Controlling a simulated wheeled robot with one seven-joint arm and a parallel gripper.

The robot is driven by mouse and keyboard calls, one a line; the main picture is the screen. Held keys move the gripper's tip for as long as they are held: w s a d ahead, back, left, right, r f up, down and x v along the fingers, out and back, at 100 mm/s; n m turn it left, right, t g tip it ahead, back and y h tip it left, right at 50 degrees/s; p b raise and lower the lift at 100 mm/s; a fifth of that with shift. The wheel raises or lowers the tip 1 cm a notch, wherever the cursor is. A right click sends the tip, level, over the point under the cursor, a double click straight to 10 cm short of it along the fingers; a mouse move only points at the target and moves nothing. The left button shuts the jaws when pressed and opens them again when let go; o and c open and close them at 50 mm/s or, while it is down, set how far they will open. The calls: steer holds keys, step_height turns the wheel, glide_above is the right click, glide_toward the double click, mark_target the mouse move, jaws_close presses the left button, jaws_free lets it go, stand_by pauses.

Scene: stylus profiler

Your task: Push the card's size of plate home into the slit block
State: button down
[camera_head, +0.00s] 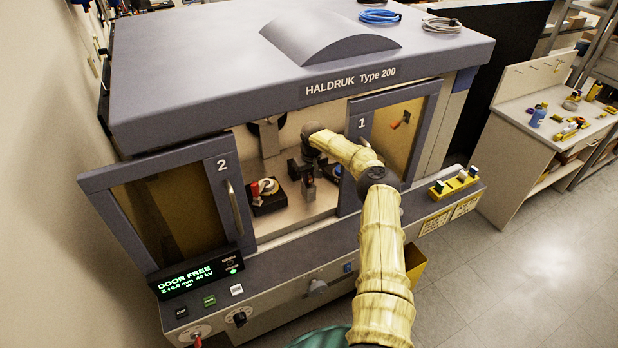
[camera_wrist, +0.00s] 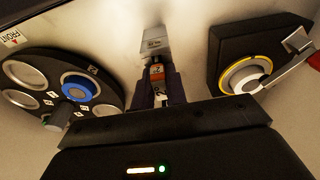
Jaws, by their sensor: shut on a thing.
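My gripper (camera_wrist: 157,88) is inside the machine's chamber, shut on a small upright piece with an orange and white label (camera_wrist: 157,72), which I take for the plate. In the head view my gripper (camera_head: 307,172) is small and dark, near the chamber's middle. A grey block (camera_wrist: 153,43) with small print stands just beyond the fingertips in the wrist view; it may be the slit block. Whether the plate touches it or sits in a slit I cannot tell. Two yellow-edged cards (camera_head: 436,222) are on the machine's front right; their text is unreadable.
A round black holder (camera_wrist: 60,85) with several wells, one ringed blue, lies left in the wrist view. A black block with a yellow-ringed knob (camera_wrist: 245,76) stands right. Door 2 (camera_head: 170,212) and door 1 (camera_head: 393,128) flank the opening. The display (camera_head: 198,276) reads DOOR FREE.

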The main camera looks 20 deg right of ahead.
steer(key=shift+f, duration=0.1)
steer(key=c, duration=1.3)
jaws_free()
steer(key=shift+c, duration=0.2)
steer(key=shift+a, duration=0.1)
steer(key=shift+s+f, duration=0.1)
steer(key=shift+c, duration=0.3)
steer(key=shift+r+p, duration=0.45)
steer(key=shift+r, duration=0.25)
steer(key=shift+r+p, duration=1.85)
steer(key=shift+r, duration=1.15)
